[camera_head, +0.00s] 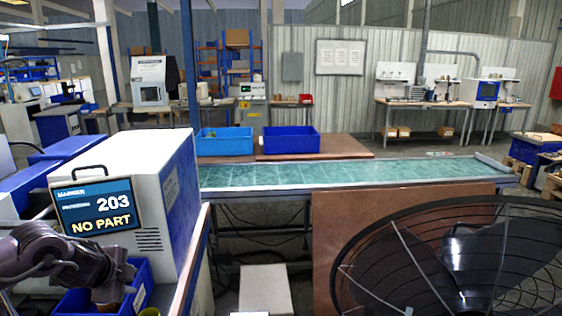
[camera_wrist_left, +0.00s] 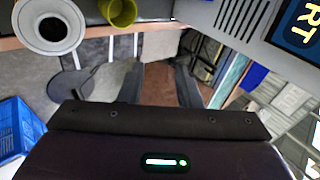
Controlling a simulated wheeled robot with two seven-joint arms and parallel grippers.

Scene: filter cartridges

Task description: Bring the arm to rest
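My left arm comes in from the lower left in the head view, with its left gripper (camera_head: 108,290) pointing down by a blue bin, in front of the marker machine. In the left wrist view, two dark fingers of the left gripper (camera_wrist_left: 162,72) stand apart with nothing visible between them. A white round part with a dark centre (camera_wrist_left: 52,30) and an olive-green cup-like part (camera_wrist_left: 119,12) are at the top left of that view, away from the fingers. My right arm and gripper are not in view.
The white and blue marker machine (camera_head: 130,170) shows "NO PART". The blue bin (camera_head: 140,287) is close to my left gripper. A green-topped conveyor (camera_head: 340,174) runs behind, with two blue crates (camera_head: 225,142) (camera_head: 291,141) beyond it. A large black fan (camera_head: 450,265) fills the lower right.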

